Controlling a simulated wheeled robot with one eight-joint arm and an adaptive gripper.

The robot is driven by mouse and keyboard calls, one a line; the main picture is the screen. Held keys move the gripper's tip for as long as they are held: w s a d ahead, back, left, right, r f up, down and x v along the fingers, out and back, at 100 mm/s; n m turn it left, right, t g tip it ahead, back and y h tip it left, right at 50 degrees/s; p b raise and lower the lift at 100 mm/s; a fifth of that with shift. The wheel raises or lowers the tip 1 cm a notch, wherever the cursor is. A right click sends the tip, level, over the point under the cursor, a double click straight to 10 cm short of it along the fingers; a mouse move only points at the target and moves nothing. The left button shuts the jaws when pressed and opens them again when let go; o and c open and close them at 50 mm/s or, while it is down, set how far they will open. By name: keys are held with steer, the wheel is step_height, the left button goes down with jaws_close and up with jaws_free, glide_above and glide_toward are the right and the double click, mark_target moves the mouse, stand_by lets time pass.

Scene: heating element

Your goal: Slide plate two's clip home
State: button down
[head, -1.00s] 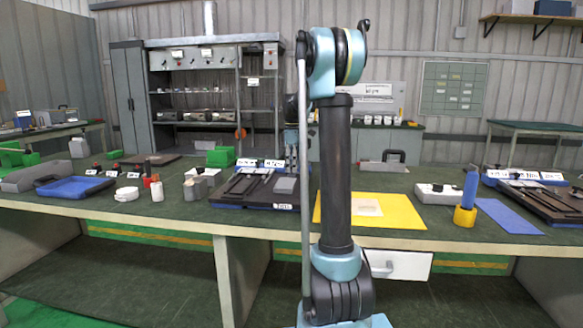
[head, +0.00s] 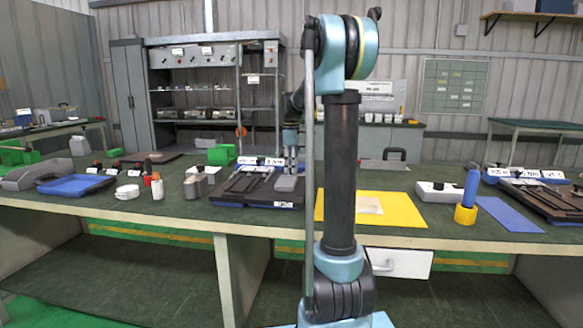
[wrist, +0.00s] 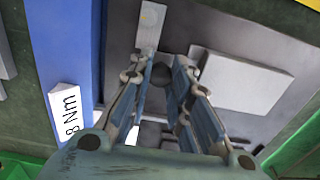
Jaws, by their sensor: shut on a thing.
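Plate two's fixture appears to be the dark plate (head: 240,186) with white number labels, on the bench left of my arm in the head view. A grey block (head: 287,184) lies at its right end, below my gripper (head: 291,150). In the wrist view my gripper (wrist: 165,68) has its fingers close together, shut on a small part that looks like the clip. The fingers hide most of it. A pale grey strip (wrist: 150,25) runs up from the fingertips.
A blue bar (wrist: 62,40) with a white label (wrist: 68,110) is left of the fingers. A yellow mat (head: 400,210) lies right of the plate, partly behind my arm.

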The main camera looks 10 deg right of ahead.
steer(key=shift+s, duration=0.15)
steer(key=c, duration=1.5)
jaws_free()
steer(key=shift+a, duration=0.1)
steer(key=shift+o, duration=0.2)
step_height(320, 180, up, 12)
